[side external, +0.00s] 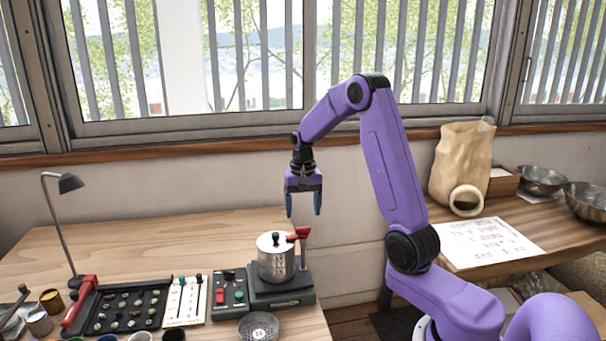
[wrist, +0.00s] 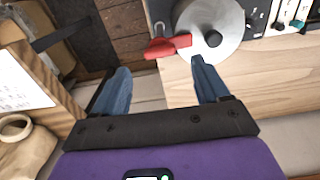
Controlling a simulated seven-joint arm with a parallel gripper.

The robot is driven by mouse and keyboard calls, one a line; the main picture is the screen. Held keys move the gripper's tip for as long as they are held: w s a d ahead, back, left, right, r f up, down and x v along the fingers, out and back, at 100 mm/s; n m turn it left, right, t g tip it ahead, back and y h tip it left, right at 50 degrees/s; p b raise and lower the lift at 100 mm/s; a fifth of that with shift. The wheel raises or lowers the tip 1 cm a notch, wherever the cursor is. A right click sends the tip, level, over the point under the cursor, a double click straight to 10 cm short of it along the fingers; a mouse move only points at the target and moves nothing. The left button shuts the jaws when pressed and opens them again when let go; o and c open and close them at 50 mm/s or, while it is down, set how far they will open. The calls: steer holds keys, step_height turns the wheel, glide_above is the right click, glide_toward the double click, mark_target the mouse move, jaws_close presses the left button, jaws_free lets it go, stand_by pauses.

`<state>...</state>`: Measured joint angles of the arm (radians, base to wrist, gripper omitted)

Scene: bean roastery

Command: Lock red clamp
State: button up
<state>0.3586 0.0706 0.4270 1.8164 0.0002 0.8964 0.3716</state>
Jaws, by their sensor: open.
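The red clamp (side external: 299,233) is a small red lever on a post at the right side of a silver lidded canister (side external: 276,261). The canister stands on a dark green base (side external: 285,299) near the table's right end. In the wrist view the red clamp (wrist: 167,46) lies beside the round canister lid (wrist: 222,25), near the top middle. My gripper (side external: 303,207) is open and empty, with blue fingers pointing down. It hangs above the clamp, apart from it. In the wrist view my gripper (wrist: 158,75) has its fingers spread, with the clamp beyond the gap between them.
Left of the base are a switch panel (side external: 229,288), a white slider panel (side external: 184,299) and a black bean tray (side external: 127,309) with a red handle beside it. A lamp (side external: 70,183) stands at the left. The table's back area (side external: 170,241) is clear.

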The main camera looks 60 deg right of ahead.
mark_target(301, 228)
step_height(301, 228, up, 12)
stand_by(0.4)
steer(key=shift+a+r, duration=0.1)
steer(key=s+a+f+n, duration=0.1)
steer(key=s+a+n, duration=0.35)
steer(key=a, duration=0.55)
steer(key=s+a+f+n, duration=0.25)
steer(key=a+n, duration=0.35)
steer(key=a, duration=0.4)
steer(key=s+a+f+n, duration=0.2)
steer(key=s+n, duration=0.3)
steer(key=s, duration=0.6)
steer(key=s+a+f+n, duration=0.2)
steer(key=s+n, duration=0.4)
steer(key=s, duration=0.6)
steer(key=shift+a+f, duration=0.25)
steer(key=shift+a, duration=0.4)
